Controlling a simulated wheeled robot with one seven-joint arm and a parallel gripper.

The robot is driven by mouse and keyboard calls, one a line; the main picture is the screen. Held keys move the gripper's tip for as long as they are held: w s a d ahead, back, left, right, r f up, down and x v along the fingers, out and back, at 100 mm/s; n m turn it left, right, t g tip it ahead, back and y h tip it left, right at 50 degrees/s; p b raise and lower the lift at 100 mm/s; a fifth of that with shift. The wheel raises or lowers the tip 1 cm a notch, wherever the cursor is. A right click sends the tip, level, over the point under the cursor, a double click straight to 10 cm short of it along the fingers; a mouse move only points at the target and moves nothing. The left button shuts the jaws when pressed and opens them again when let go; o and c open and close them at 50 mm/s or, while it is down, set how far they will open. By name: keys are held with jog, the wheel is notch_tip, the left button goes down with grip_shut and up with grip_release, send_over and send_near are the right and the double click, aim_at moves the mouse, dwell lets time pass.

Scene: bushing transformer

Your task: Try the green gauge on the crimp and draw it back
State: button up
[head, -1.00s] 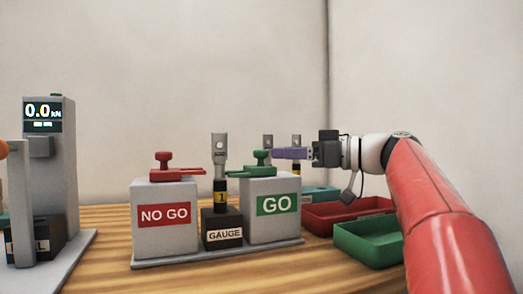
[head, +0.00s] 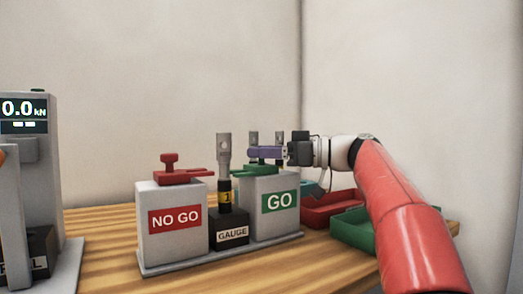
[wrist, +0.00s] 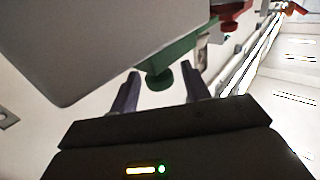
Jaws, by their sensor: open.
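The green gauge (head: 262,170) lies on top of the grey GO block (head: 255,220). Its knob is hidden behind my purple fingers in the head view. My gripper (head: 253,153) is open and level with the knob. In the wrist view the green gauge's knob (wrist: 160,80) shows between the two spread fingertips (wrist: 162,82), with a gap on each side. The crimp, a grey metal lug (head: 224,153) on a black stem with a yellow band marked 1, stands upright in the black GAUGE holder (head: 230,234), between the two blocks.
A red gauge (head: 178,175) lies on the NO GO block (head: 170,245) at left. A force tester (head: 25,160) stands at far left. Red (head: 322,210) and green (head: 352,230) trays sit right, under my arm. More lugs (head: 280,138) stand behind the GO block.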

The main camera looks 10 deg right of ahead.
aim_at(251, 166)
jog(key=shift+w+a, duration=0.15)
jog(key=shift+a, duration=0.15)
grip_shut()
jog(key=shift+s+a+f+b, duration=0.1)
jog(key=shift+s+a+b, duration=0.1)
jog(key=shift+a+b, duration=0.3)
jog(key=shift+s+a+f+b, duration=0.1)
jog(key=shift+s+a+b, duration=0.05)
jog(key=shift+a+b, duration=0.35)
jog(key=shift+s+a, duration=0.1)
jog(key=shift+a, duration=0.25)
jog(key=shift+r, duration=0.2)
grip_release()
